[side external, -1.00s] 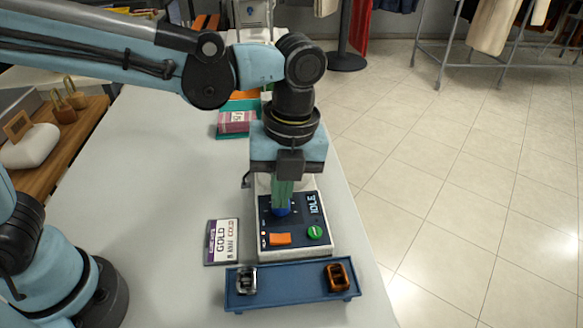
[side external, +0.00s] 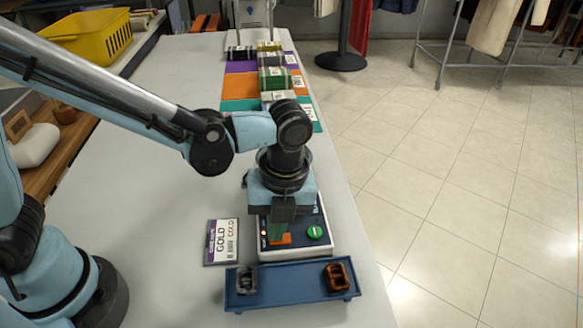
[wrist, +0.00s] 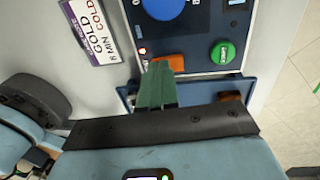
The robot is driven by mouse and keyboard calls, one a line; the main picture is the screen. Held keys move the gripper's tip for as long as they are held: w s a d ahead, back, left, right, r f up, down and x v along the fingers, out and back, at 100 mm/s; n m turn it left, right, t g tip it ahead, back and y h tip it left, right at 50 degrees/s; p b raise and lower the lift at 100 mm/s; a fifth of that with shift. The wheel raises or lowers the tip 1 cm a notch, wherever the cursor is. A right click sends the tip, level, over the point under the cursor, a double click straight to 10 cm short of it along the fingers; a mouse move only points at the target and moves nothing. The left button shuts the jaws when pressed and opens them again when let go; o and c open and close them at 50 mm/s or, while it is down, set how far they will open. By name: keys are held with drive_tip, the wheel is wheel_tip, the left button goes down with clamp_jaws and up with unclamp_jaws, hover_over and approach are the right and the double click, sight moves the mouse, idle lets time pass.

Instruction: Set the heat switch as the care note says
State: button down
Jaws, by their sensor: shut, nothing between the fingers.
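The care note (side external: 221,242) lies flat on the counter left of the control unit; its large words read GOLD and COLD, with a smaller part that seems to say 8 MIN. It also shows in the wrist view (wrist: 91,32). The unit's dark panel (wrist: 196,62) carries an orange rocker switch (wrist: 176,61), a lit red lamp (wrist: 142,50), a green button (wrist: 222,52) and a blue dial (wrist: 163,7). My gripper (side external: 276,238), with green fingers, is shut and empty, its tips at the orange switch. I cannot tell whether they touch it. The fingers partly cover the switch.
A blue tray (side external: 292,294) with a grey and a brown part stands in front of the unit. Coloured folded cloths (side external: 240,86) lie behind it. A yellow basket (side external: 90,34) is at the back left. The counter's left part is clear.

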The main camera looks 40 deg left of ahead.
drive_tip(key=shift+s+a+f+t+h, duration=0.15)
drive_tip(key=shift+a+f+t+h, duration=0.05)
drive_tip(key=shift+f+t+h, duration=0.25)
drive_tip(key=shift+d, duration=0.15)
drive_tip(key=shift+w+d+r, duration=0.1)
drive_tip(key=shift+w+d, duration=0.45)
drive_tip(key=shift+w, duration=0.05)
drive_tip(key=shift+r, duration=0.1)
wheel_tip(320, 180, up, 14)
drive_tip(key=shift+s+a+g, duration=0.3)
drive_tip(key=shift+a+g, duration=0.05)
idle(0.4)
drive_tip(key=shift+a+r+y, duration=0.1)
drive_tip(key=shift+y, duration=0.15)
